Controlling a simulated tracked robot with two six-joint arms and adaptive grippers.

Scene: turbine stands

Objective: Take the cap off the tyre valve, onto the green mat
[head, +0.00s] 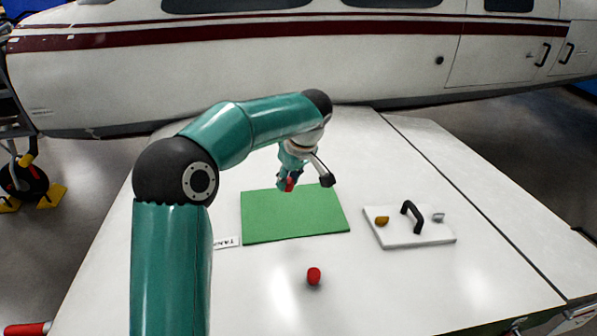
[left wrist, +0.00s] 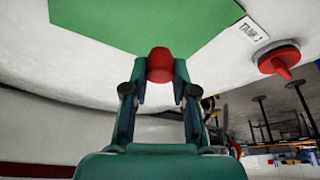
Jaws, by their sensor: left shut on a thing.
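My left gripper (head: 290,182) is shut on a small red cap-like piece, which shows between the fingertips in the left wrist view (left wrist: 160,66). In the head view, the gripper is at the far edge of the green mat (head: 295,212). In the left wrist view, the mat (left wrist: 140,22) lies beyond the fingertips, and the red piece overlaps its edge. I cannot tell how high the piece is above the surface. I cannot make out the tyre valve. My right gripper is in neither view.
A small red piece (head: 314,275) stands on the white surface. A white board (head: 405,238) with a black handle is at right. A TANK label (head: 227,242) is beside the mat. A red disc-and-stem part (left wrist: 280,58) is near that label. An aircraft (head: 300,55) stands behind.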

